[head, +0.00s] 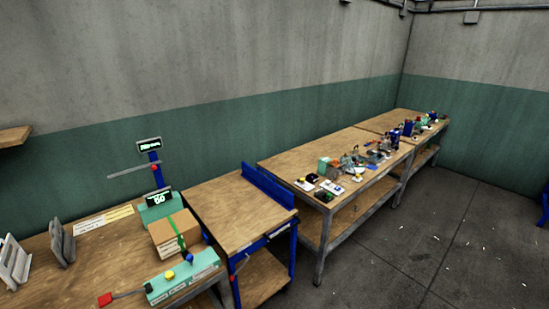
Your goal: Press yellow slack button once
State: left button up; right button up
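A yellow button (169,275) sits on top of a long pale green control box (196,272) on the near workbench. A blue knob (189,257) is on the same box, to the right of the yellow button. A red piece (105,299) stands out at the end of a thin rod to the left of the box. A cardboard carton (174,232) with a green strap lies just behind the control box. A dark display (158,198) behind it appears to read 80. Neither of my grippers is in view.
Two grey upright pieces (62,242) stand at the left on the near workbench (110,256). A blue-edged table (228,213) with a bare top is to the right. Farther benches (284,167) hold many small items. The floor (420,245) at the right is mostly clear.

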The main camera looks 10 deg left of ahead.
aim_at(169, 276)
jog(key=u, duration=1.3)
